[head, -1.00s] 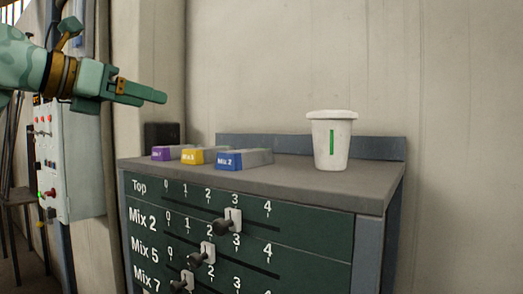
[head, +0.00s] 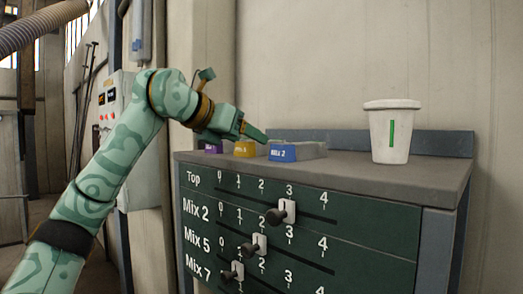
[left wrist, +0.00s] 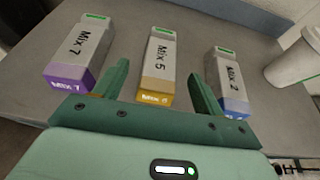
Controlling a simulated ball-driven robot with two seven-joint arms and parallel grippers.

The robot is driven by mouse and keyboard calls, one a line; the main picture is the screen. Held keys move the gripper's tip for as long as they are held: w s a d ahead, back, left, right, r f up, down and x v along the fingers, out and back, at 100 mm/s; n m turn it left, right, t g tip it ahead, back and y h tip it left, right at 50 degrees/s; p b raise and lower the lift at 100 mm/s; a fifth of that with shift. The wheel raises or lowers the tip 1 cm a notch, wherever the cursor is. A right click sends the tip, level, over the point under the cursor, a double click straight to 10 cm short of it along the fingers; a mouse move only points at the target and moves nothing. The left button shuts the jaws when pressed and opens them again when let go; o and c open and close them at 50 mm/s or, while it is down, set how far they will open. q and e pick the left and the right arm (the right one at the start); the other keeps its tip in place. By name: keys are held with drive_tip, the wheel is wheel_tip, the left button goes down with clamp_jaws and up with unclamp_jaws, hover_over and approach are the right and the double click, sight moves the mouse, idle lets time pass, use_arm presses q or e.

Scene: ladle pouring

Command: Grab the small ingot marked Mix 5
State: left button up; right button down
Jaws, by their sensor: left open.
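The small ingot marked Mix 5, grey with a yellow end (left wrist: 158,65), lies on the cabinet top between the Mix 7 and Mix 2 ingots. In the head view its yellow end (head: 244,149) shows beside my gripper, which hides part of it. My left gripper (left wrist: 158,80) is open and empty, with one finger on either side of the Mix 5 ingot in the left wrist view. I cannot tell whether the fingers touch it. In the head view the left gripper (head: 255,137) points down toward the ingots. My right gripper is out of view.
The purple-ended Mix 7 ingot (left wrist: 80,55) lies left and the blue-ended Mix 2 ingot (left wrist: 229,80) right, each close to a finger. A white lidded cup (head: 390,135) stands farther right on the cabinet top (head: 345,168). Sliders (head: 281,212) protrude from the cabinet front.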

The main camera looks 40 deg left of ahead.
sight(257, 144)
use_arm(q)
drive_tip(key=x, duration=0.5)
drive_tip(key=shift+f, duration=0.1)
drive_tip(key=shift+s, duration=0.15)
drive_tip(key=shift+c, duration=1.2)
drive_tip(key=c, duration=1.2)
